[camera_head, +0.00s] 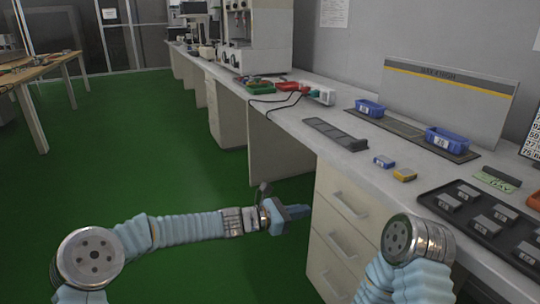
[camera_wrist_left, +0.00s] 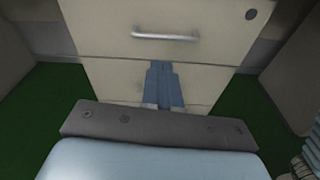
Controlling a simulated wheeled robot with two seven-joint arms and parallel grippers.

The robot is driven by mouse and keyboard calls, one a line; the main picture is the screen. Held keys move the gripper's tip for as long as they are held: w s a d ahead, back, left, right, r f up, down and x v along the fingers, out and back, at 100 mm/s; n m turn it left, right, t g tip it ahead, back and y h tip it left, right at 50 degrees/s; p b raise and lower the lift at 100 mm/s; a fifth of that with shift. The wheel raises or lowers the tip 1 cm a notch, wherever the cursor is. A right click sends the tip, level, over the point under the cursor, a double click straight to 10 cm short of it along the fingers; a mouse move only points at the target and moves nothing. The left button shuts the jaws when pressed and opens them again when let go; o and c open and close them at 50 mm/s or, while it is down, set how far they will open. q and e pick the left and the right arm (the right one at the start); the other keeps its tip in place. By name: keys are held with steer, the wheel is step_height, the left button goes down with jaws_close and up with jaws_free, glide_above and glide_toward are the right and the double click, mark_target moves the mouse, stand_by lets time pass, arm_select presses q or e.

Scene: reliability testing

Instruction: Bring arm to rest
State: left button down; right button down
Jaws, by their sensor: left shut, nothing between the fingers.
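My left arm (camera_head: 180,230) reaches in from the left, low over the green floor in the head view. My left gripper (camera_head: 305,210) is shut and empty, in front of the drawer cabinet (camera_head: 335,215) and below the bench top. In the left wrist view its blue fingers (camera_wrist_left: 163,88) are together, pointing at the cabinet's drawer fronts (camera_wrist_left: 215,80). I cannot tell whether they touch. My right arm (camera_head: 410,260) shows at the lower right, beside the bench edge; its gripper is out of view.
The bench (camera_head: 300,115) runs along the right side. On it are a black tray with grey blocks (camera_head: 490,225), blue bins (camera_head: 447,140), a dark flat rack (camera_head: 335,134) and small blue and yellow boxes (camera_head: 404,175). Green floor (camera_head: 130,150) is open at left.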

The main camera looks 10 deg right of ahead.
arm_select(q)
steer(key=s+a+f+m+g+y, duration=0.15)
steer(key=s+a+f, duration=0.25)
steer(key=f, duration=0.4)
steer(key=s+a+f+m+y, duration=0.3)
steer(key=a+f, duration=0.1)
steer(key=f, duration=0.4)
steer(key=s+a+f+m+g+y, duration=0.1)
steer(key=s+a+f+m+y, duration=0.25)
steer(key=f, duration=0.55)
steer(key=s+a+f+m+y, duration=0.1)
steer(key=s+a+f+m, duration=0.2)
steer(key=s+a, duration=0.2)
steer(key=s+a+f+m+g+y, duration=0.1)
steer(key=s+a+f+m, duration=0.2)
steer(key=s+a, duration=0.3)
steer(key=s+a+f+m+y, duration=0.1)
steer(key=s+a+f+m, duration=0.3)
steer(key=s, duration=0.6)
steer(key=shift+a+y, duration=0.3)
steer(key=shift+a, duration=0.45)
steer(key=shift+g, duration=0.25)
